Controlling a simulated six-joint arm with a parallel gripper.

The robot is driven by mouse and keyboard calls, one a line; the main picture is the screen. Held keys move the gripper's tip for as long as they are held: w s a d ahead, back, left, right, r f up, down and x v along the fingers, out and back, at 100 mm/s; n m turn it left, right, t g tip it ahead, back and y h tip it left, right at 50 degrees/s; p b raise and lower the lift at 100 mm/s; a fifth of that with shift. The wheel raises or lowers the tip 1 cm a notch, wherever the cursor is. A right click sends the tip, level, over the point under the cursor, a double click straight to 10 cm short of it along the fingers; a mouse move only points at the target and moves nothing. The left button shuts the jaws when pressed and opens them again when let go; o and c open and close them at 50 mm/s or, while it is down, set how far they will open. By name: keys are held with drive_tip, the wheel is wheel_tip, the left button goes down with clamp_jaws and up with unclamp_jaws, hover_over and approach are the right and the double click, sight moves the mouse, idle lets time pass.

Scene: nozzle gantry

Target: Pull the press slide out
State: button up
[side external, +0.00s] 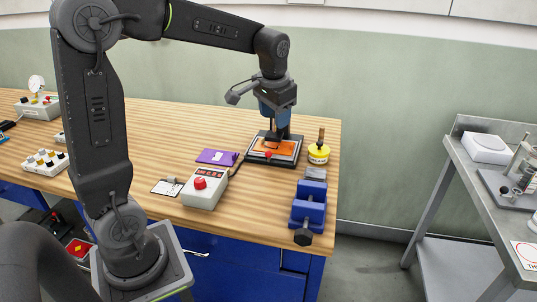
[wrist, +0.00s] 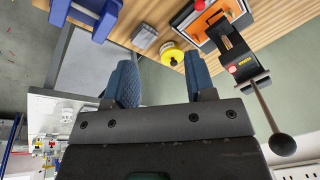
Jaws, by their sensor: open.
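The press (side external: 283,131) stands on the bench's right part, and its black body shows in the wrist view (wrist: 235,52). An orange plate (side external: 285,148) in a black frame lies at its foot, with a red knob (side external: 268,154) at its front; this appears to be the slide. The plate shows at the top of the wrist view (wrist: 217,17). A lever with a dark ball (wrist: 283,145) runs from the press to the right of my fingers. My gripper (side external: 275,112) is above the press, apart from the plate. It also shows in the wrist view (wrist: 161,75), open and empty.
A yellow round container (side external: 318,153) stands right of the press, and a blue vise (side external: 309,205) sits at the bench's front right. A control box with a red button (side external: 205,188) and a purple sheet (side external: 215,157) lie left. A steel table (side external: 450,160) stands apart.

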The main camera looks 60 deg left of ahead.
drive_tip(key=g, duration=0.2)
hover_over(269, 154)
drive_tip(key=d, duration=0.2)
wheel_tip(269, 154, down, 7)
drive_tip(key=shift+n, duration=0.3)
drive_tip(key=a+f, duration=0.1)
drive_tip(key=f, duration=0.3)
drive_tip(key=a+f, duration=0.1)
drive_tip(key=f, duration=0.8)
drive_tip(key=shift+w+a+f, duration=0.1)
drive_tip(key=shift+a+f, duration=0.25)
drive_tip(key=shift+a, duration=0.05)
clamp_jaws()
